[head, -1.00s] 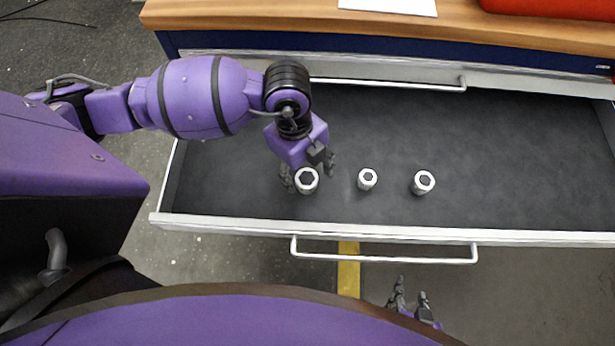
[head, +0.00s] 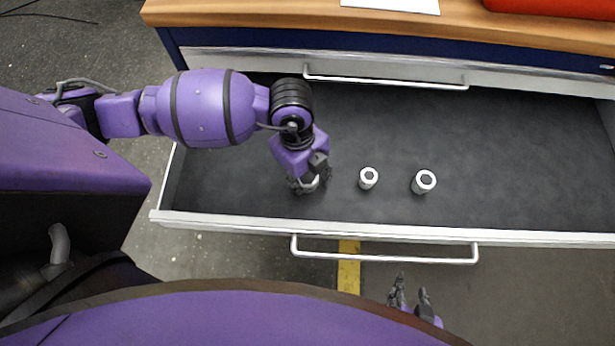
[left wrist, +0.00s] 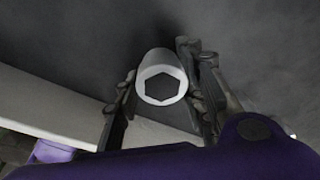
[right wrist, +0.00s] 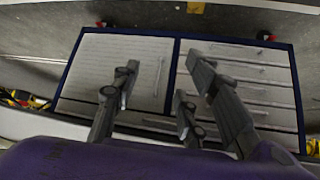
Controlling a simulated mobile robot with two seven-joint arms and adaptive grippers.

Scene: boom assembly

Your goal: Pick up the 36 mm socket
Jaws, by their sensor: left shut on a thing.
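My left gripper (head: 309,183) is over the leftmost socket (head: 307,187) in the open drawer and mostly covers it in the head view. In the left wrist view this socket (left wrist: 162,78), a pale metal cylinder with a hexagonal opening, stands between the fingers of the gripper (left wrist: 165,100), which is shut on it. Two more sockets stand upright to the right: a smaller one (head: 368,178) and a larger one (head: 423,182). No size marks are readable. My right gripper (head: 411,293) is open and empty, outside the drawer; its spread fingers show in the right wrist view (right wrist: 155,85).
The drawer (head: 500,140) has a dark floor, with its front wall and handle (head: 385,259) nearest me. The drawer is clear right of the sockets. A wooden worktop (head: 300,20) with a white sheet (head: 390,5) and a red object (head: 550,8) lies behind.

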